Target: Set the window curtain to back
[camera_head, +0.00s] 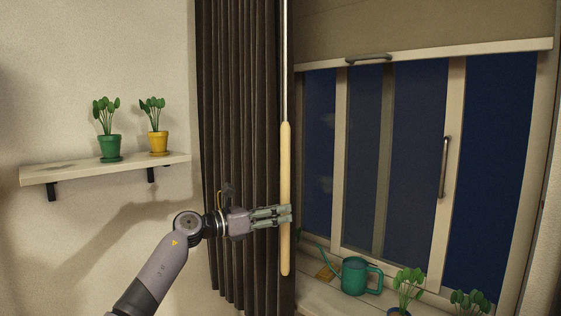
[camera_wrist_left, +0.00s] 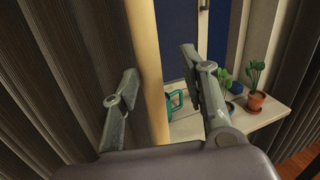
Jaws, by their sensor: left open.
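The dark brown curtain (camera_head: 238,110) hangs in gathered folds at the left side of the window (camera_head: 415,150). A pale wooden wand handle (camera_head: 285,165) hangs upright on a thin rod in front of the curtain's right edge. My left gripper (camera_head: 284,215) is at the lower part of the handle. In the left wrist view, my open fingers (camera_wrist_left: 158,70) stand on either side of the handle (camera_wrist_left: 147,50), with a visible gap on the left. The curtain's folds (camera_wrist_left: 45,60) also show there on the left. My right gripper is not in view.
A green watering can (camera_head: 355,276) and potted plants (camera_head: 408,284) stand on the sill (camera_head: 318,294) below the window. A blind with a bottom bar (camera_head: 450,52) covers the window top. A wall shelf (camera_head: 105,167) at left holds two potted plants.

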